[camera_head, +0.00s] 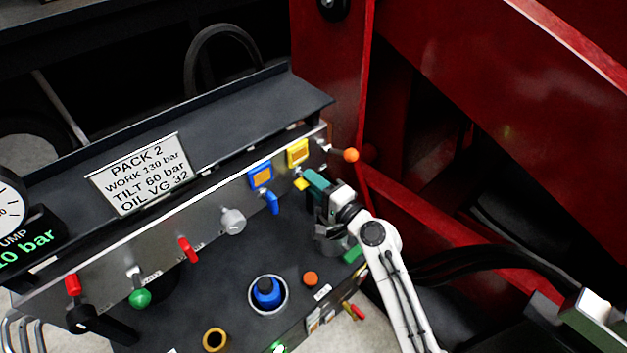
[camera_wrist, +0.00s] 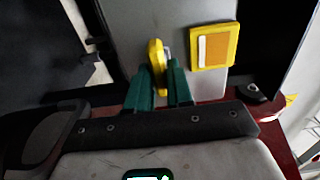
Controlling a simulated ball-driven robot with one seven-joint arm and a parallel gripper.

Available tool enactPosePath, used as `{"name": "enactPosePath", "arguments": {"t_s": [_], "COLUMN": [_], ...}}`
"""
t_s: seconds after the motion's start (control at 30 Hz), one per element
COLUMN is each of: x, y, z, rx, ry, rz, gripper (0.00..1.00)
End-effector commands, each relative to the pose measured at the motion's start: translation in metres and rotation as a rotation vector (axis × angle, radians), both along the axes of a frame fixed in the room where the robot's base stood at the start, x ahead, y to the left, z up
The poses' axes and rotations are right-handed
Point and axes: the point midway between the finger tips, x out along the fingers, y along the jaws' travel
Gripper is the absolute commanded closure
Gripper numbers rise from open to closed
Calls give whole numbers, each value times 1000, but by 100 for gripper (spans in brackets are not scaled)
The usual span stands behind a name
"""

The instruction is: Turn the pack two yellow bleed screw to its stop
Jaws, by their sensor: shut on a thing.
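The yellow bleed screw (camera_wrist: 157,62) sits on the grey panel face in the wrist view, with its wing roughly upright in the picture. My gripper (camera_wrist: 162,75) has its two green fingers close on either side of the screw's lower part, shut on it. In the head view the yellow screw (camera_head: 301,185) is partly hidden by my gripper (camera_head: 308,181), which reaches to the panel from the right. The PACK 2 sign (camera_head: 139,174) is on the sloped top of the same unit.
A yellow framed plate (camera_wrist: 212,46) is right of the screw; it also shows in the head view (camera_head: 298,152). A blue lever (camera_head: 272,202) is close left of my gripper, and an orange-knobbed lever (camera_head: 345,154) is right. A red frame (camera_head: 335,80) stands behind.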

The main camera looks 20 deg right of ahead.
Motion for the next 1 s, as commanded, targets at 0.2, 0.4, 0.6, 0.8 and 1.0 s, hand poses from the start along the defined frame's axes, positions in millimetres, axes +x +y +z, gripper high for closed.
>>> {"name": "enactPosePath", "arguments": {"t_s": [0.2, 0.4, 0.6, 0.8, 1.0], "x": [0, 0, 0, 0, -2], "y": [-1, -1, -1, -1, -1], "z": [-2, -2, -2, -1, -1], "rx": [18, 19, 18, 18, 17], "ry": [8, 8, 8, 7, 7], "rz": [-3, -3, -3, -2, -1], "gripper": [100, 100, 71, 58, 58]}}
